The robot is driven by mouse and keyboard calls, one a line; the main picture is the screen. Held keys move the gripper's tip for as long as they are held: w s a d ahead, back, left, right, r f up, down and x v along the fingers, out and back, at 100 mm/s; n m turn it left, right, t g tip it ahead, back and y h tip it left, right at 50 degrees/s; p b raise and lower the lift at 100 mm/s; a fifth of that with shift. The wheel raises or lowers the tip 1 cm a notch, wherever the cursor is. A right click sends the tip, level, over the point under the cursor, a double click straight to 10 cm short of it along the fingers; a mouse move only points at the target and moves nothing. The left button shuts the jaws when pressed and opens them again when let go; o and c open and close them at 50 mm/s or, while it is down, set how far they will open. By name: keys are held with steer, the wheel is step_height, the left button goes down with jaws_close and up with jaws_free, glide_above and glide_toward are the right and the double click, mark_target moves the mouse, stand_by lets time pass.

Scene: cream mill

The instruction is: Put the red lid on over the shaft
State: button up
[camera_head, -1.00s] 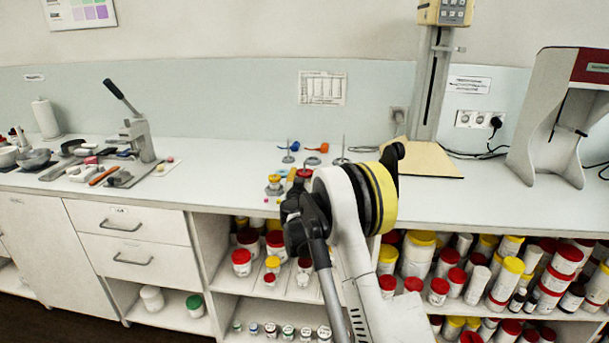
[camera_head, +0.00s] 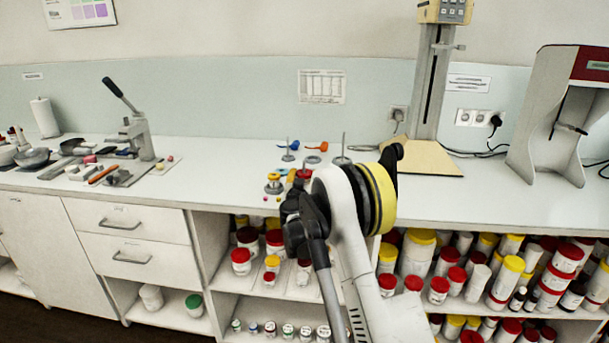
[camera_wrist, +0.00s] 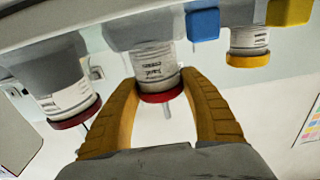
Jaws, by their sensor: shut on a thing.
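In the wrist view, which looks upside down, the two yellow fingers of my gripper (camera_wrist: 163,105) stand on either side of a red lid (camera_wrist: 161,93) and are shut on it. The lid lies at the mouth of a white labelled jar (camera_wrist: 155,65) in a grey base.
A second red-topped jar (camera_wrist: 66,100) and a yellow-topped jar (camera_wrist: 248,45) flank the held one. Blue (camera_wrist: 202,24) and yellow (camera_wrist: 289,10) blocks are close by.

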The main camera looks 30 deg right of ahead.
steer(key=shift+f, duration=0.25)
steer(key=o, duration=1.5)
steer(key=shift+v, duration=4.05)
steer(key=shift+r, duration=0.1)
